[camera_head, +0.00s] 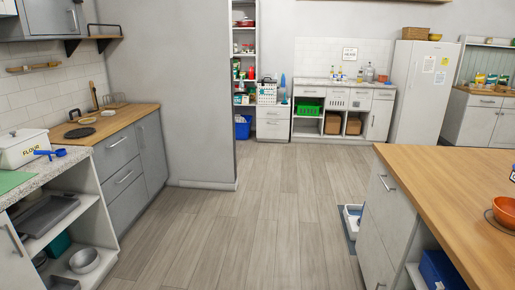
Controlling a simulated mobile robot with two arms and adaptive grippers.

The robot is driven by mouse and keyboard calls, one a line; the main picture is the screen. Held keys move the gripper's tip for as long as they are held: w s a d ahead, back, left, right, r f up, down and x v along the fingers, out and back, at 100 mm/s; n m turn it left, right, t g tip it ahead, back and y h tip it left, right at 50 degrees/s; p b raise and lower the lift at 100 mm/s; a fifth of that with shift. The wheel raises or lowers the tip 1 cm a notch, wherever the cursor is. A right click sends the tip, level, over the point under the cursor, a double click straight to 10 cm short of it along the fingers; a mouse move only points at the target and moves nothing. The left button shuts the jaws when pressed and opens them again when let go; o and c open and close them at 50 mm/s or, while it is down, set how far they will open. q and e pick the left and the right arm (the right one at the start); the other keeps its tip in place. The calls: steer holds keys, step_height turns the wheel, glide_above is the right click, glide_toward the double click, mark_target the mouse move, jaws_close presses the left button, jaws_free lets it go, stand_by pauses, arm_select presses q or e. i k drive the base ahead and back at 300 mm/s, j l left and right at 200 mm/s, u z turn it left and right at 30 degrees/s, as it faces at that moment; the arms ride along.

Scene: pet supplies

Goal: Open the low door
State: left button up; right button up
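Several closed low cabinet doors are in the head view, and I cannot tell which one the task names. A grey low door (152,152) stands under the wooden counter at the left. A white low door (12,258) with a bar handle is at the near left edge. A white low door (379,120) is at the right end of the far counter. White low doors (481,125) also show at the far right. The wooden island has a grey front (374,243) with handles. Neither of my grippers is in view.
The wooden floor (240,235) between the left counters and the island (455,185) is clear. A mat with a bowl (352,218) lies beside the island. A grey wall end (205,95) juts out behind the left counter. A white fridge (420,90) stands at the back.

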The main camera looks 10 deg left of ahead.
mark_target(148, 131)
steer(key=i+u, duration=0.1)
steer(key=i, duration=0.7)
steer(key=i+l+u, duration=0.1)
steer(key=i, duration=0.7)
steer(key=i+l+u, duration=0.1)
steer(key=i, duration=0.65)
